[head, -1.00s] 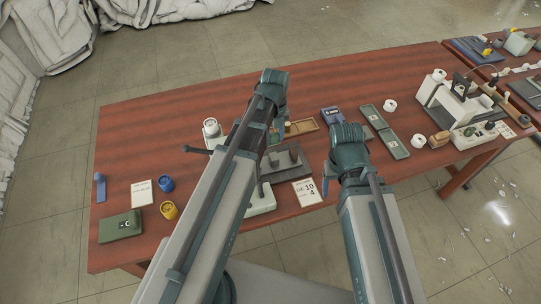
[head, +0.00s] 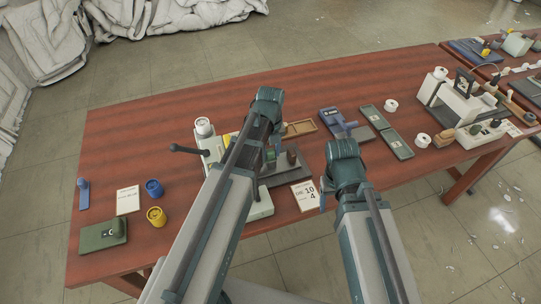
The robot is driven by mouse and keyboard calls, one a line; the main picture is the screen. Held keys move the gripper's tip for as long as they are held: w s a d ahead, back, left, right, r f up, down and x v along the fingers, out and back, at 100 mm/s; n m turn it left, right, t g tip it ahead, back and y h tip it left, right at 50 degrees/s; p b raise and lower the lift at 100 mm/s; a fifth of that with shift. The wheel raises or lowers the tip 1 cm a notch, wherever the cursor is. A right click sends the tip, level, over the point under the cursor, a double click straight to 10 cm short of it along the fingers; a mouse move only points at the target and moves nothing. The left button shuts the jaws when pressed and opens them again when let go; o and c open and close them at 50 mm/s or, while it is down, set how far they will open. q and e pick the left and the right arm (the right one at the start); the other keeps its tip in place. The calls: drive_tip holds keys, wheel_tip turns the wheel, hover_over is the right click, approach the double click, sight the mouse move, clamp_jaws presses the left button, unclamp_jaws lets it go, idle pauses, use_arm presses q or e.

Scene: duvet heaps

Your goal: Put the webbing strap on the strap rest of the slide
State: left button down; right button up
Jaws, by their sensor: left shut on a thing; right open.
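My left gripper (head: 272,142) points down over the grey fixture (head: 284,177) in the middle of the table. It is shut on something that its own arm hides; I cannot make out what. A small greenish piece (head: 270,156) shows just below it, among dark upright blocks on the fixture. My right gripper (head: 325,194) is open, right of the fixture and beside the number card (head: 304,195). I cannot clearly pick out the webbing strap or the slide's strap rest; my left arm covers part of the fixture.
A light machine with a black lever (head: 188,150) stands left of my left arm. A blue device (head: 336,121), a hinged green case (head: 388,132) and a white machine (head: 455,104) stand to the right.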

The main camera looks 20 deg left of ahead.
use_arm(q)
drive_tip(key=shift+r, duration=0.1)
drive_tip(key=shift+f, duration=0.3)
drive_tip(key=shift+c, duration=2.1)
unclamp_jaws()
drive_tip(key=shift+r, duration=0.1)
drive_tip(key=shift+r, duration=0.15)
